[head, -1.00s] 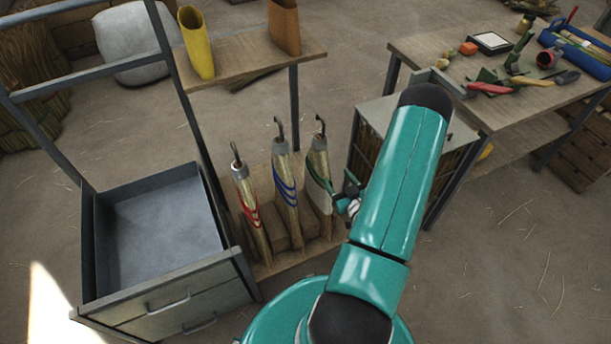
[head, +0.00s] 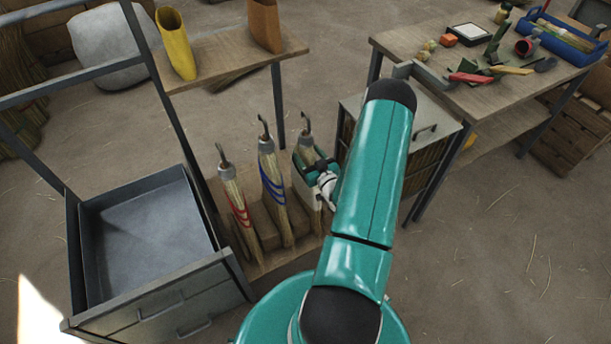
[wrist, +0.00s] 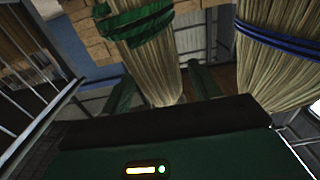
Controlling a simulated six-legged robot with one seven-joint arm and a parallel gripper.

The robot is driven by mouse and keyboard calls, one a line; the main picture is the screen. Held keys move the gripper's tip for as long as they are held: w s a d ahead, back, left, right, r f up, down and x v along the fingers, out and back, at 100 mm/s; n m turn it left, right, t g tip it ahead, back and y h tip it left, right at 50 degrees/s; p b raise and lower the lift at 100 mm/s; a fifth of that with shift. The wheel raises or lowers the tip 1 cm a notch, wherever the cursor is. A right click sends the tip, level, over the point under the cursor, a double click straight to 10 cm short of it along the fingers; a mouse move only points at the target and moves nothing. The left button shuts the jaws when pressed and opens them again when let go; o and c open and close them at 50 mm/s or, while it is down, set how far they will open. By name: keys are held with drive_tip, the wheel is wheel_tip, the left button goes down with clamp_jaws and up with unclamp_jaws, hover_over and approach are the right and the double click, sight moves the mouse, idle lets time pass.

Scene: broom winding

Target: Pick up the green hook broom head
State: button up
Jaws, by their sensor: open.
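The green hook broom head (head: 306,146) stands upright at the right end of a row of three, its grey hook at the top. In the head view my gripper (head: 316,176) covers its middle, so its green bands are hidden there. In the wrist view the tan bristles with green bands (wrist: 150,60) show up close. My gripper (wrist: 164,77) is open, one dark green finger on each side of these bristles. I cannot tell whether the fingers touch them.
The blue-banded broom head (head: 273,183) stands close beside, then the red-banded one (head: 233,198). A metal drawer (head: 150,235) is at the left. A cabinet (head: 425,130) and a workbench (head: 520,105) with tools stand at the right.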

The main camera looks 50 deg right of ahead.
drive_tip(key=x, duration=0.2)
drive_tip(key=shift+w, duration=0.3)
clamp_jaws()
drive_tip(key=shift+d+r, duration=0.1)
drive_tip(key=shift+r, duration=0.1)
